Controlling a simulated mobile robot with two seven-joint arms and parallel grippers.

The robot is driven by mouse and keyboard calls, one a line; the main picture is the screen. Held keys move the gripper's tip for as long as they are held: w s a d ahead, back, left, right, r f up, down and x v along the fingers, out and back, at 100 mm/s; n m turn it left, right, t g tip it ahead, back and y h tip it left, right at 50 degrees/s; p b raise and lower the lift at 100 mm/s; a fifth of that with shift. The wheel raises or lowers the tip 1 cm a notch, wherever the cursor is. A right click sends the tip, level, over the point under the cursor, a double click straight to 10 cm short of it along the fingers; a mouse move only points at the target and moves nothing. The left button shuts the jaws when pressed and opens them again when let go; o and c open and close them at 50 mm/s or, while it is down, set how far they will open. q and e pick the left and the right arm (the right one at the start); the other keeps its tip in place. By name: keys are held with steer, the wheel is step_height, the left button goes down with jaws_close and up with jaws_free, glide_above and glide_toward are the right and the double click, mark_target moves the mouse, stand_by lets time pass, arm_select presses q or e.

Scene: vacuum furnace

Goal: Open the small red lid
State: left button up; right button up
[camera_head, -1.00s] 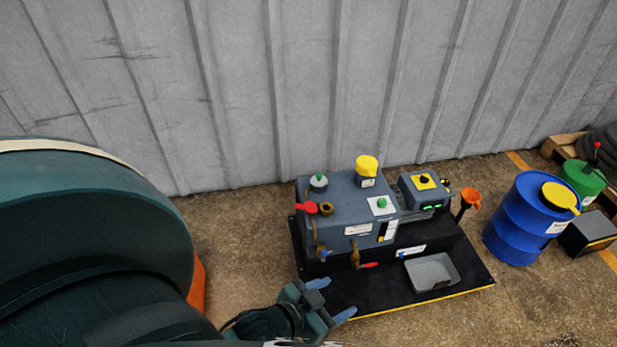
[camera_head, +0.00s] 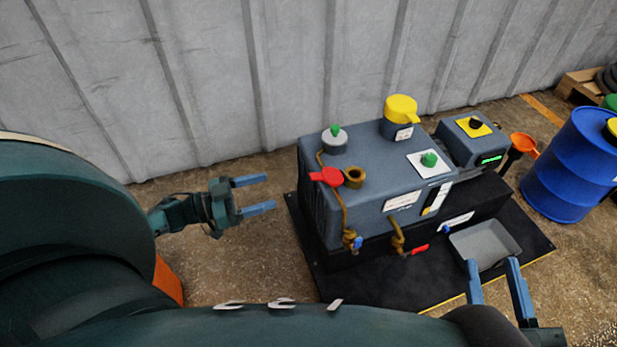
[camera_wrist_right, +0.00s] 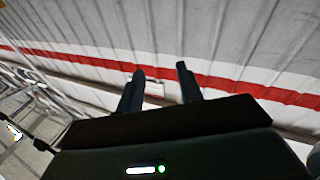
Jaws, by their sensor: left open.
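The small red lid (camera_head: 326,177) is at the left front of the grey machine's (camera_head: 380,178) top. It sits beside a brass ring (camera_head: 354,177) with a dark hole, above a brass pipe. My left gripper (camera_head: 267,193) is left of the machine, fingers apart and pointing right toward the lid, with a clear gap to it. It holds nothing. My right gripper (camera_head: 492,262) is at the lower right, fingers apart and empty, in front of the grey tray. Its two spread fingers also show in the right wrist view (camera_wrist_right: 160,70), facing a wall.
A green-knobbed cap (camera_head: 334,138) and a yellow cap (camera_head: 401,109) stand on the machine top. Red-handled (camera_head: 416,250) and blue-handled taps are on its front. A grey tray (camera_head: 485,243), an orange funnel (camera_head: 524,145) and a blue barrel (camera_head: 572,165) are to the right. Floor left of the machine is clear.

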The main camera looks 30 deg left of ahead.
mark_target(312, 175)
arm_select(q)
steer(key=b+x, duration=0.3)
steer(key=x, duration=0.8)
steer(key=shift+w+d+f, duration=0.15)
steer(key=shift+w, duration=0.2)
steer(key=shift+w+d+b, duration=0.3)
steer(key=shift+w+d, duration=0.15)
steer(key=shift+w, duration=0.05)
arm_select(e)
steer(key=shift+a+r+y, duration=0.1)
steer(key=shift+a+y, duration=0.25)
steer(key=shift+y, duration=0.15)
arm_select(q)
steer(key=shift+c, duration=0.3)
arm_select(e)
steer(key=shift+t, duration=0.3)
